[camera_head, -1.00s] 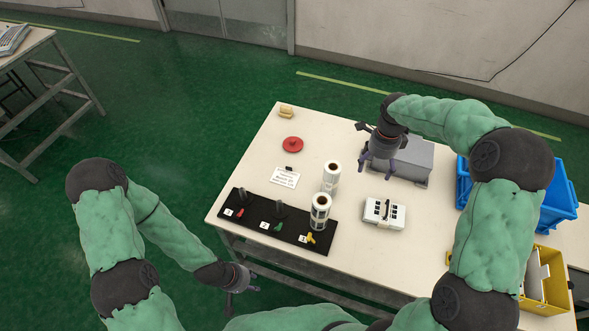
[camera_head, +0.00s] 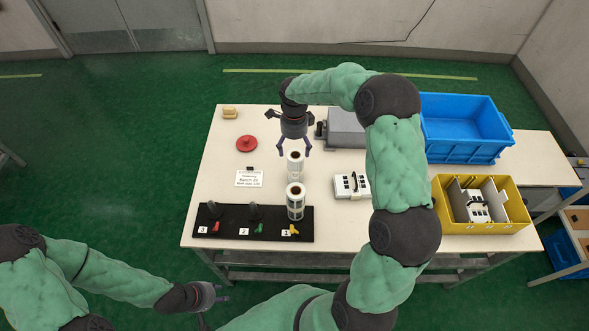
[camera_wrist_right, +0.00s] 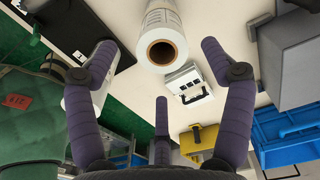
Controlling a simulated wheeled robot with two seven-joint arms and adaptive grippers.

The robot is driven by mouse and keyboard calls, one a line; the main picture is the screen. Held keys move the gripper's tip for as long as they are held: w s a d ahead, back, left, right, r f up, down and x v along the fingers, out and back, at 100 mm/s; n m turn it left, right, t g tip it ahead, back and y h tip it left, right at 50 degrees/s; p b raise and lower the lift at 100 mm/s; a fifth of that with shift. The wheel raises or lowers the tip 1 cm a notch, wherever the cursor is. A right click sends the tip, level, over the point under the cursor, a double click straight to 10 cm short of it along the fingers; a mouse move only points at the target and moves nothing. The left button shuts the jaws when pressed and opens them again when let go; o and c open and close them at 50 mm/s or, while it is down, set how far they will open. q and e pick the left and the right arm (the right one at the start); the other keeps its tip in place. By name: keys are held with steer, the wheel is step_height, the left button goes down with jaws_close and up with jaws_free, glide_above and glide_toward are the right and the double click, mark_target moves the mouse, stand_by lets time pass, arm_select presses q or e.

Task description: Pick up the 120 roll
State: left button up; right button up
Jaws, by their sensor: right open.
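No "120" marking is readable on either. My right gripper (camera_head: 293,149) is open and empty, just above and behind the rear roll. In the right wrist view a roll (camera_wrist_right: 163,20) shows between the spread fingers, its core end facing the camera. My left gripper (camera_head: 222,294) is low, off the bench's front left; its finger state is unclear.
A white keypad box (camera_head: 350,187) lies right of the rolls. Behind stands a grey machine (camera_head: 346,126). A blue crate (camera_head: 465,145) and yellow bin (camera_head: 480,228) are at the right. A red disc (camera_head: 246,143) and note card (camera_head: 249,178) lie left.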

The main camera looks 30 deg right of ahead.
mark_target(295, 156)
steer(key=shift+d+f+b, duration=0.2)
steer(key=shift+f+b, duration=0.5)
steer(key=shift+f, duration=2)
steer(key=shift+c, duration=0.3)
jaws_close()
steer(key=shift+r, duration=0.1)
